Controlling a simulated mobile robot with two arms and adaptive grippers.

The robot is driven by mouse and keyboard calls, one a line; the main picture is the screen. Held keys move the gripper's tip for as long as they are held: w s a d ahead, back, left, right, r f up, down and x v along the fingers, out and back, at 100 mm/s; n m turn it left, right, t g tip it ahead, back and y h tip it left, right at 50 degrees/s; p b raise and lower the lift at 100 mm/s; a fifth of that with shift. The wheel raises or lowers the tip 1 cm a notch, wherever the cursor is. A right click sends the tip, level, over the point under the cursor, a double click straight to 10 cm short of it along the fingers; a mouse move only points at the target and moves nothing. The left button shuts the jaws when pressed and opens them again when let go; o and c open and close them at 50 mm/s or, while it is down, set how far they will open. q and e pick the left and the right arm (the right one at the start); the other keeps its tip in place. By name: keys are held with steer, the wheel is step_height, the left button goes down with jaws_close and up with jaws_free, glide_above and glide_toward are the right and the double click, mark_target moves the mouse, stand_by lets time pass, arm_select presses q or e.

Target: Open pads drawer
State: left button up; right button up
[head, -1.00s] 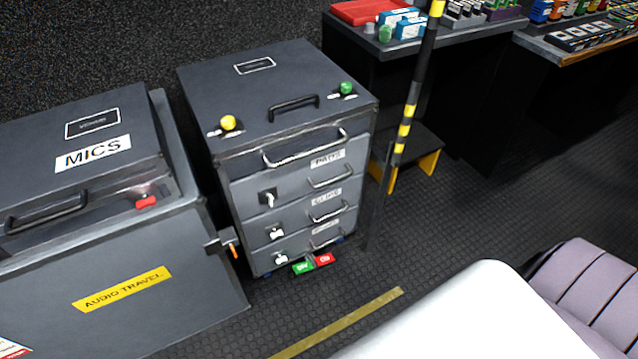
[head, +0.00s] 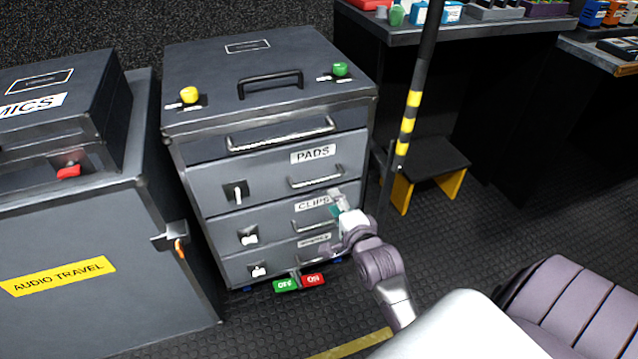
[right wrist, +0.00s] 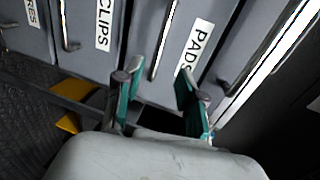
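The pads drawer (head: 275,172) is a grey front labelled PADS below the cabinet's top rail, and it looks shut. Its silver bar handle (head: 316,181) is under the label. A white latch knob (head: 238,192) on a black plate sits at the drawer's left. My right gripper (head: 335,203) is just below and right of the handle. In the right wrist view its teal fingers (right wrist: 157,88) are spread, with the pads handle (right wrist: 163,42) lined up between and beyond them. I see no grip on it. My left gripper is out of view.
The clips drawer (head: 270,222) and a third drawer are below, with green and red OFF/ON tags (head: 299,283) at the bottom. The audio travel case (head: 90,300) stands left. A striped pole (head: 407,125) and a step stool (head: 430,165) stand right of the cabinet.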

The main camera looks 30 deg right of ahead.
mark_target(320, 182)
steer(key=b+x, duration=0.2)
steer(key=x, duration=0.7)
steer(key=shift+f, duration=0.1)
steer(key=shift+b+x, duration=0.35)
steer(key=shift+x, duration=0.6)
steer(key=shift+w, duration=0.35)
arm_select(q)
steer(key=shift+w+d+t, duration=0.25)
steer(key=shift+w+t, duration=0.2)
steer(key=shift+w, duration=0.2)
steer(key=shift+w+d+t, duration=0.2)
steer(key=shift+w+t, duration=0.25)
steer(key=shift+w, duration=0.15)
arm_select(e)
jaws_close()
